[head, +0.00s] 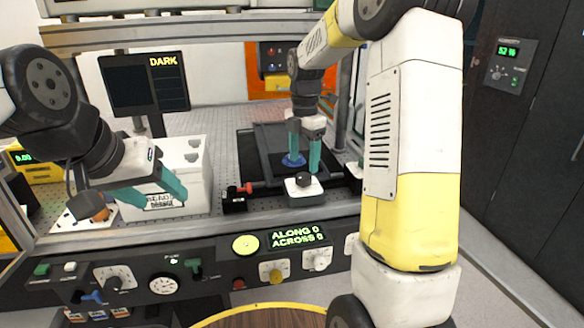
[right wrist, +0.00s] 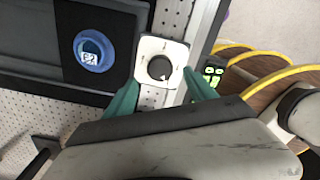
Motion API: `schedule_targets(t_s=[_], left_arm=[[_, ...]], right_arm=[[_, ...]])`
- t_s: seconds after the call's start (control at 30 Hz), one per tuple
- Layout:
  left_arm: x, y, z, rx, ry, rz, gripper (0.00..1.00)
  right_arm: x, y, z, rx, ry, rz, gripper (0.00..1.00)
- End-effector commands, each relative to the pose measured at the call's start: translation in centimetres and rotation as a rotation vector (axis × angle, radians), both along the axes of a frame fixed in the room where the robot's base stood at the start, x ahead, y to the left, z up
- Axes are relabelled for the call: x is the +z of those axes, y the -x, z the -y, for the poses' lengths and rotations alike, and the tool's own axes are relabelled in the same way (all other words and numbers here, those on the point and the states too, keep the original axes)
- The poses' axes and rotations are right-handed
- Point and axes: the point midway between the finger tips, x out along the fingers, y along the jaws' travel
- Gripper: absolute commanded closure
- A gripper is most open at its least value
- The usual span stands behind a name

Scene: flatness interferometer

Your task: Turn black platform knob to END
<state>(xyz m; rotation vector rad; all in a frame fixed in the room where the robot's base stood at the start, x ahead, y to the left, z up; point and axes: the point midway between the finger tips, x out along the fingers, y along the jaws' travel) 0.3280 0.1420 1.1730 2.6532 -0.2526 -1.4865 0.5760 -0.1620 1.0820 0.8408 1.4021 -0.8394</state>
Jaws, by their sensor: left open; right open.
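A black knob (head: 303,179) sits on a small white plate at the front of the black platform (head: 258,165). In the right wrist view the knob (right wrist: 160,67) is round and dark, with a small light mark at its lower edge. My right gripper (head: 304,167) is open above and just behind it, its teal fingers pointing down. In the right wrist view its fingertips (right wrist: 161,82) lie to either side of the plate, with nothing between them but the plate and knob area. My left gripper (head: 162,201) is open and empty in front of a white box. No END label is readable.
A blue ring-shaped part (right wrist: 93,50) lies on the platform beside the knob. A red-and-black block (head: 236,198) stands left of it. The front panel (head: 215,268) carries several knobs and an ALONG 0 / ACROSS 0 display (head: 298,234). A screen (head: 168,82) reads DARK.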

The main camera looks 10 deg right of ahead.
Motion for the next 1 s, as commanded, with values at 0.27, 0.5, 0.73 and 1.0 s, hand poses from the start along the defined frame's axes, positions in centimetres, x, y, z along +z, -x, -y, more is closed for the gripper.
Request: schedule_targets(t_s=[0.27, 0.5, 0.73, 1.0], left_arm=[[0.0, 0.0, 0.0, 0.0, 0.0, 0.0, 0.42], [0.0, 0.0, 0.0, 0.0, 0.0, 0.0, 0.42], [0.0, 0.0, 0.0, 0.0, 0.0, 0.0, 0.42], [0.0, 0.0, 0.0, 0.0, 0.0, 0.0, 0.42]], right_arm=[[-4.2, 0.0, 0.0, -0.001, 0.0, 0.0, 0.35], [-5.2, 0.0, 0.0, -0.002, 0.0, 0.001, 0.35], [-5.2, 0.0, 0.0, -0.003, 0.0, 0.001, 0.47], [-5.1, 0.0, 0.0, -0.003, -0.001, 0.002, 0.97]])
